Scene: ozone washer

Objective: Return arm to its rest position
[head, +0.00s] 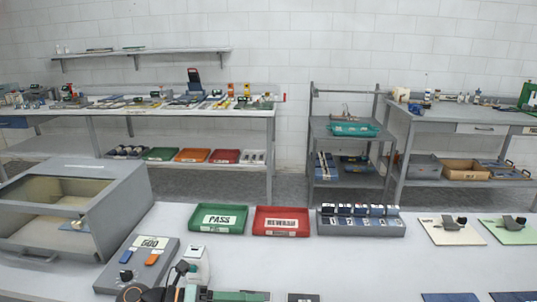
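Behind are a green PASS tray (217,230), a red tray (281,233) and a grey rack (360,230). The table's centre right is clear.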

